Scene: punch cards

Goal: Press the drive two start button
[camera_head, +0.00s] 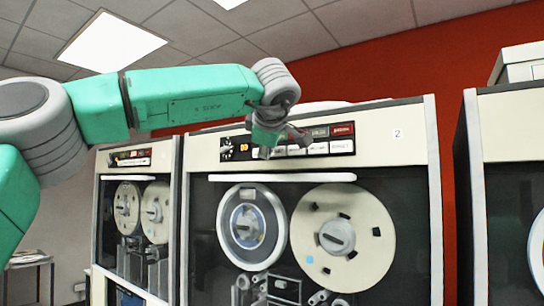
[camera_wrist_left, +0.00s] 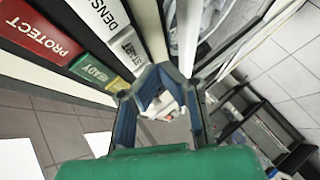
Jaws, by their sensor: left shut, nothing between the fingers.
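Drive two (camera_head: 421,160), a white tape cabinet marked "2", fills the middle of the head view. Its dark control panel (camera_head: 237,141) carries white, grey and red buttons. My left gripper (camera_head: 298,136) is shut and empty in front of this panel, covering part of the button rows. In the left wrist view, the white START button (camera_wrist_left: 128,47) is just up and left of my shut fingertips (camera_wrist_left: 156,72). I cannot tell whether they touch. The green READY button (camera_wrist_left: 94,70), the red PROTECT button (camera_wrist_left: 40,34) and the white DENSITY button (camera_wrist_left: 106,15) sit beside it. My right gripper is out of view.
Another tape cabinet (camera_head: 106,180) stands at the left, with its own panel and reels. A further cabinet (camera_head: 507,130) stands at the right. Two large reels (camera_head: 365,215) sit below the panel of drive two. A small table (camera_head: 28,262) stands at the far left.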

